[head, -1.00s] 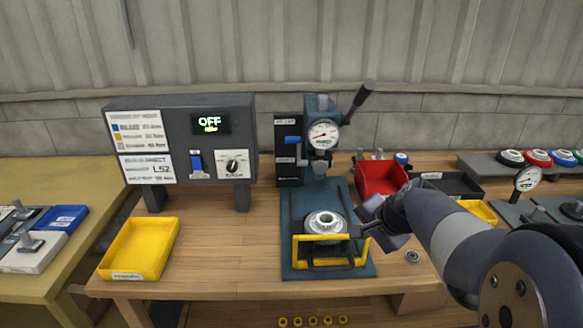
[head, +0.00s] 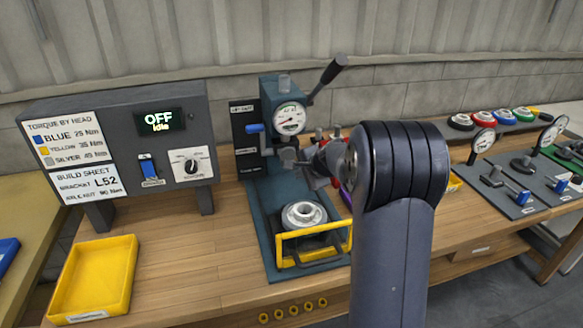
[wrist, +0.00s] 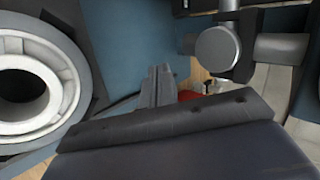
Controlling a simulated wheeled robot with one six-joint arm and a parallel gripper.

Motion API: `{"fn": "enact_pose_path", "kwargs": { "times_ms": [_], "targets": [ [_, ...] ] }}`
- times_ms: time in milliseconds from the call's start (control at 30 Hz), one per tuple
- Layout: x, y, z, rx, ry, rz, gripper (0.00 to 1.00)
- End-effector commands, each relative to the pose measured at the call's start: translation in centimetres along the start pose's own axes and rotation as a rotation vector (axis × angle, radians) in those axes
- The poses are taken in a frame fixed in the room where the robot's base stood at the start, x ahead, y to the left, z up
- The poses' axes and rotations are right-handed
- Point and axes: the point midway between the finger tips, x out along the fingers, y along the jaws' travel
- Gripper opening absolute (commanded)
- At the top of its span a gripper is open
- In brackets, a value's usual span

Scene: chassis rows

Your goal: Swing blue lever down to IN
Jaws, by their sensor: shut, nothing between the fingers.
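The blue lever (head: 255,128) sticks out sideways, near the upper label of a black plate on the left of the press (head: 282,95). The small labels on the plate are too blurred to read surely. My gripper (head: 293,158) is shut and empty, right of the lever and lower, close to the press head below the dial gauge; contact cannot be told. In the wrist view my gripper's fingers (wrist: 160,78) are together, between a pale ring-shaped part (wrist: 35,85) and a grey rod assembly (wrist: 220,50). The lever is not recognisable in the wrist view.
A yellow guard frame (head: 315,240) stands before the pale ring part (head: 304,214) on the press base. A control box (head: 120,145) reads OFF, idle, and has its own blue switch (head: 148,168). A yellow tray (head: 95,280) lies front left. The press's dark handle (head: 327,75) leans up right.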

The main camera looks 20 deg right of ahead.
Motion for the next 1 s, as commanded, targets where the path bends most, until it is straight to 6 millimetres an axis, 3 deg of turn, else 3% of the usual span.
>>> {"fn": "enact_pose_path", "kwargs": {
  "times_ms": [100, 400, 1000],
  "targets": [
    [2.0, -0.3, 0.1, -0.003, -0.002, 0.001, 0.0],
    [4.2, -2.5, 0.1, -0.001, -0.001, 0.001, 0.0],
    [4.6, -2.6, 0.0, -0.002, 0.001, -0.006, 0.0]
  ]
}}
